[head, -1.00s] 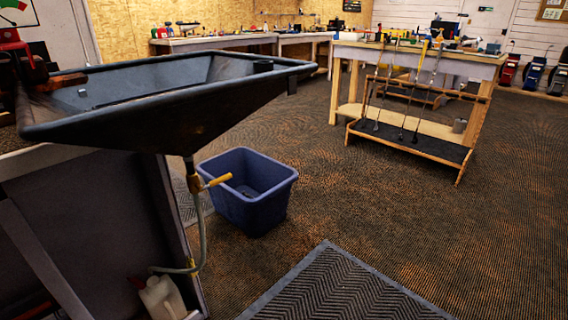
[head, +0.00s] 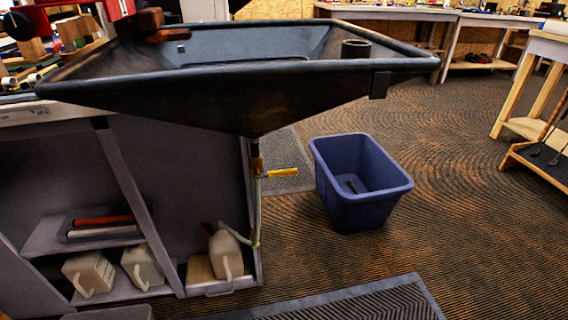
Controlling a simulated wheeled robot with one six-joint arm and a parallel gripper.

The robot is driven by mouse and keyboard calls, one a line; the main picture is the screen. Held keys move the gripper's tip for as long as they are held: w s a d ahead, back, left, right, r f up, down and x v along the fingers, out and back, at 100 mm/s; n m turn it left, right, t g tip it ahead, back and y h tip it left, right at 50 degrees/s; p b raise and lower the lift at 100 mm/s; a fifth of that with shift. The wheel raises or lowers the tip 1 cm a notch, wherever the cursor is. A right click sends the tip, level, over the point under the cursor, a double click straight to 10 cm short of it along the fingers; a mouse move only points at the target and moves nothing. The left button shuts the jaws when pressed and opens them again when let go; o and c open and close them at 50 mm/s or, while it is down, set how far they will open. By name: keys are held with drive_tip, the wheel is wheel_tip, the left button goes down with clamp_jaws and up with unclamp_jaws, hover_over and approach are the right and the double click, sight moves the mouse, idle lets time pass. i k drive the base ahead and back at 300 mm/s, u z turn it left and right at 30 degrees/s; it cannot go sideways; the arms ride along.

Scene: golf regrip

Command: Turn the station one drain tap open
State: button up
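The drain tap (head: 282,173) is under the black sink-like basin (head: 200,106), on the pipe below its lowest point. It has a yellow lever handle that sticks out to the right, nearly level. A pale hose (head: 258,212) runs down from the tap to a white jug (head: 226,256) on the low shelf. I cannot tell from this view whether the tap is open or closed. My gripper is not in view.
A blue bin (head: 362,205) stands on the carpet right of the tap. A dark floor mat (head: 350,300) lies in front. More jugs (head: 90,272) sit on the bench shelf at left. A wooden club rack (head: 540,160) is at the right edge. Carpet between bin and rack is clear.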

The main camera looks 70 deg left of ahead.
sight(258, 175)
drive_tip(key=u, duration=0.8)
drive_tip(key=i, duration=0.95)
drive_tip(key=u, duration=0.85)
